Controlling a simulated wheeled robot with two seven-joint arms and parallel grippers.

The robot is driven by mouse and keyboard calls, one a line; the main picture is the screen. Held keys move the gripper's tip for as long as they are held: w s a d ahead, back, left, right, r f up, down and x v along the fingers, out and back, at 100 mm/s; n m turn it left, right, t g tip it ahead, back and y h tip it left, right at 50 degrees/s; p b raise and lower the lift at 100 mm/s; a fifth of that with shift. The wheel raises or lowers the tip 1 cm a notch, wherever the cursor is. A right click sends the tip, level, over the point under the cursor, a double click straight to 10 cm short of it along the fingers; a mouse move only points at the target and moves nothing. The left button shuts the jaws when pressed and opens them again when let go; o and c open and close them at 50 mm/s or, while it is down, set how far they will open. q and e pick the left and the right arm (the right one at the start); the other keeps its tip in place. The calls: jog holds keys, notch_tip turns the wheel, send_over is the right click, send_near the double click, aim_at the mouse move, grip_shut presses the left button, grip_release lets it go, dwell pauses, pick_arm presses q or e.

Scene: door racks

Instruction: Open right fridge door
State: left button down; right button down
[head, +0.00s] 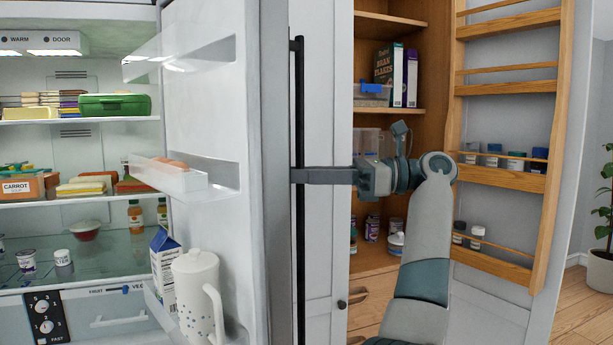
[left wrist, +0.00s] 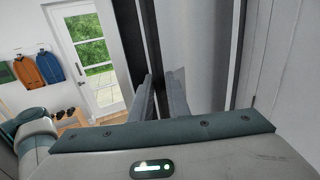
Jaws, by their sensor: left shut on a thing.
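The right fridge door (head: 213,110) stands open, its inner side with clear door bins facing left in the head view. Its long black vertical handle (head: 299,95) is on the outer face. My left gripper (head: 298,175) is shut on the handle, about mid-height, reaching it from the right. In the left wrist view the two fingers (left wrist: 162,92) point away at a dark upright bar; the exact contact between them is hard to see. My right gripper is not in view.
The fridge interior holds a green box (head: 114,105) and other food on shelves. A white pitcher (head: 196,290) and a carton (head: 164,262) stand in the lower door bin. Right of the door is an open wooden cupboard (head: 388,30) with a racked door (head: 507,180), close behind my arm.

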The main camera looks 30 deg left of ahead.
pick_arm(q)
jog(key=shift+w, duration=0.35)
jog(key=shift+r, duration=0.1)
jog(key=c, duration=1.9)
grip_release()
jog(key=shift+a, duration=0.1)
jog(key=shift+o, duration=0.7)
jog(key=shift+s+a, duration=0.1)
jog(key=shift+a, duration=0.15)
jog(key=shift+d, duration=0.2)
